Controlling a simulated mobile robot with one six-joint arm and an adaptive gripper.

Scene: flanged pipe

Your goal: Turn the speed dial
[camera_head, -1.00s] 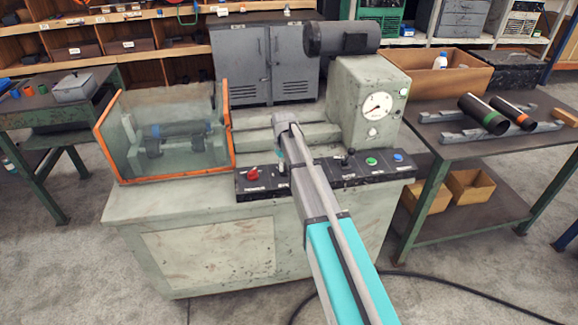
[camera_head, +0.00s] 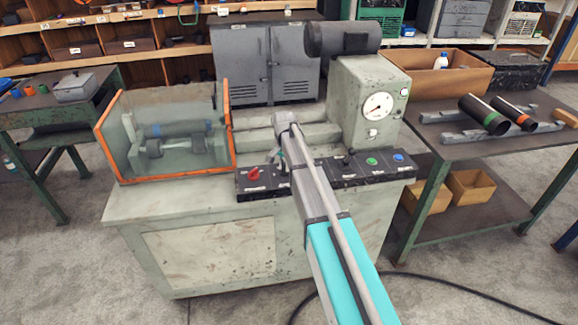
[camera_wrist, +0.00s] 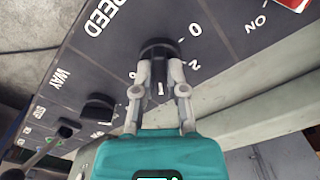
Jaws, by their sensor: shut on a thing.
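The black speed dial (camera_wrist: 158,48) sits on the dark control panel, beside the printed word SPEED and a scale with 0 and 2. My gripper (camera_wrist: 158,75) is shut on the dial, with a fingertip on each side of it. A white pointer mark shows between the fingers. In the head view the dial is hidden behind my wrist, and my gripper is mostly hidden there too, over the middle of the control panel (camera_head: 330,181).
A red switch (camera_head: 254,174) is left of my arm; green (camera_head: 372,161) and blue (camera_head: 398,157) buttons are right. The WAY knob (camera_wrist: 98,108) and a lever (camera_wrist: 50,146) are near the fingers. A guard (camera_head: 165,135) stands left, a gauge (camera_head: 378,106) behind.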

